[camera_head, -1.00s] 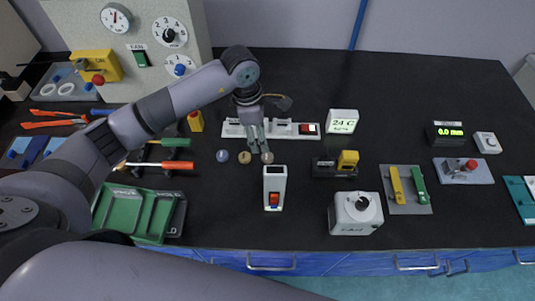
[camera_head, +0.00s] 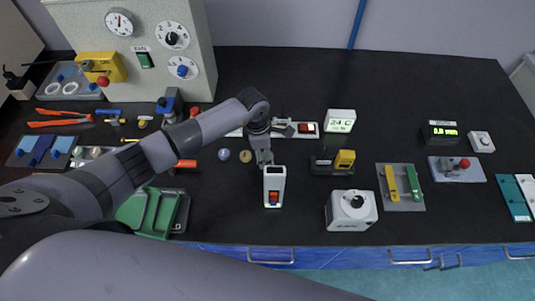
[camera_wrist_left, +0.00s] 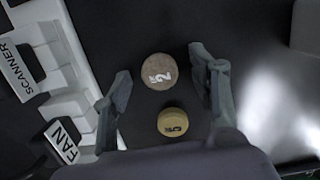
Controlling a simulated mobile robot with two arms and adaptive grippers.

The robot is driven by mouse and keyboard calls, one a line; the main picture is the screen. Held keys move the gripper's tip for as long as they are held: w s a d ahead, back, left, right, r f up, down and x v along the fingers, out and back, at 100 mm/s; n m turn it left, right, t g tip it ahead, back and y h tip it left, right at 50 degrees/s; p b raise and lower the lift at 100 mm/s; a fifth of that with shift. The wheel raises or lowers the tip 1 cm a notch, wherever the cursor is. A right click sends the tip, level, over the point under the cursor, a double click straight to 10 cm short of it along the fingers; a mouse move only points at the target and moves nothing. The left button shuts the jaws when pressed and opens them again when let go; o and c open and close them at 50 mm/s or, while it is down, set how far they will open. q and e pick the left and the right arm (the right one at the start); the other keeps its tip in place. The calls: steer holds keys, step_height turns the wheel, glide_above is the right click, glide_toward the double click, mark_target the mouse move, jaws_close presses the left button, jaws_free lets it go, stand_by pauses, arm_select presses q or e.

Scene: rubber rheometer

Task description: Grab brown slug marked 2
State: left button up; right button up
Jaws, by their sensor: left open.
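The brown slug marked 2 (camera_wrist_left: 160,71) is a round disc lying flat on the black bench in the left wrist view. My left gripper (camera_wrist_left: 160,68) is open, with one finger on each side of this slug and a gap to both. A yellow-tan slug (camera_wrist_left: 171,122) with a dark mark lies close by, lower between the fingers. In the head view my left gripper (camera_head: 264,158) points down at the right end of the slug row and hides the brown slug. The tan slug (camera_head: 245,157) and a blue-grey slug (camera_head: 224,155) show to its left.
A white device with a red switch (camera_head: 273,186) stands just in front of the gripper. A white switch strip (camera_head: 306,128) lies behind it; its FAN and SCANNER labels show in the wrist view. A green tray (camera_head: 150,213) is at front left.

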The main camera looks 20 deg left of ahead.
arm_select(q)
steer(key=shift+c, duration=0.4)
steer(key=c, duration=0.9)
steer(key=shift+r, duration=0.1)
